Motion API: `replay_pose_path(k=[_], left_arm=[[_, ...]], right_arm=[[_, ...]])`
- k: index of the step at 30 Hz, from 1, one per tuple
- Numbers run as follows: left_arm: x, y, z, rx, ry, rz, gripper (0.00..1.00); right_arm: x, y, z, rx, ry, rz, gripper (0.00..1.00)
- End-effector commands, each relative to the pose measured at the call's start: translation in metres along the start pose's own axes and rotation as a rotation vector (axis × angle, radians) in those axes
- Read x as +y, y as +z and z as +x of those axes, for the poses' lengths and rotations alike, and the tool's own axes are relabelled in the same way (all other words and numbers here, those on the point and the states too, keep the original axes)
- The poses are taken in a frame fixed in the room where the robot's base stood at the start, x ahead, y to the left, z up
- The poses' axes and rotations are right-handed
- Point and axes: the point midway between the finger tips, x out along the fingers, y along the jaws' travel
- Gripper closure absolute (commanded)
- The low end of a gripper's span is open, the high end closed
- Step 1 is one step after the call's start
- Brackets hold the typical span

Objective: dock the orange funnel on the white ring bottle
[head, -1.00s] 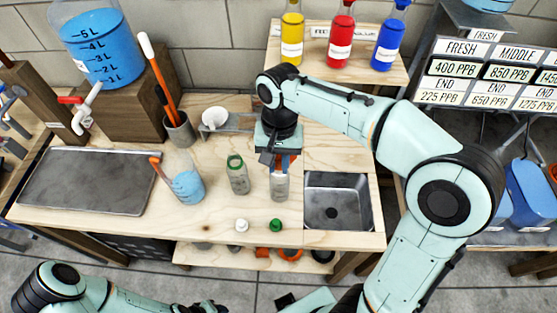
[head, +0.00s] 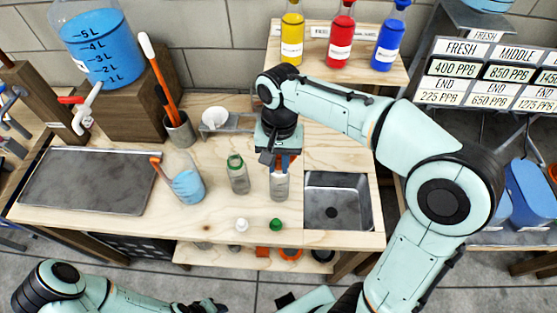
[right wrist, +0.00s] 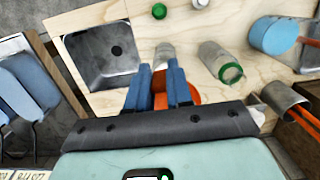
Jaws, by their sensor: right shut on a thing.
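The orange funnel (right wrist: 160,91) is between the blue fingers of my right gripper (right wrist: 159,78), which is shut on it. In the head view, my right gripper (head: 283,160) is directly over the clear white ring bottle (head: 279,187), which stands upright left of the sink. The gripper hides the bottle's neck and most of the funnel. The bottle also shows just beyond the fingertips in the right wrist view (right wrist: 163,52). I cannot tell whether the funnel touches the bottle's mouth. My left gripper (head: 207,306) is low at the bottom edge, its fingers too unclear to judge.
A green ring bottle (head: 238,177) stands close on the left, and a beaker of blue liquid (head: 187,187) beyond it. A white cap (head: 241,225) and a green cap (head: 276,225) lie in front. The sink (head: 337,202) is on the right. A metal bracket (head: 238,122) stands behind.

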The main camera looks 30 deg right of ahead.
Motion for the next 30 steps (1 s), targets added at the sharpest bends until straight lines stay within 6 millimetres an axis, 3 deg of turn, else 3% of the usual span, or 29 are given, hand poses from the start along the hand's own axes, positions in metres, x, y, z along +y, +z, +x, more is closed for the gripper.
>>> replay_pose_path(k=[22,23,24,30], left_arm=[[-0.005,0.005,0.010,-0.008,-0.003,-0.003,0.57],[-0.005,0.005,0.009,-0.007,-0.002,-0.003,0.57],[-0.005,0.005,0.009,-0.007,-0.002,-0.003,0.57],[-0.005,0.005,0.009,-0.007,-0.002,-0.002,0.57]], right_arm=[[0.000,-0.001,0.014,-0.001,0.001,0.000,1.00],[0.000,-0.002,0.014,-0.001,0.001,0.000,0.73],[0.000,-0.002,0.014,-0.001,0.001,0.000,0.69],[0.000,-0.002,0.013,-0.001,0.001,0.000,0.69]])
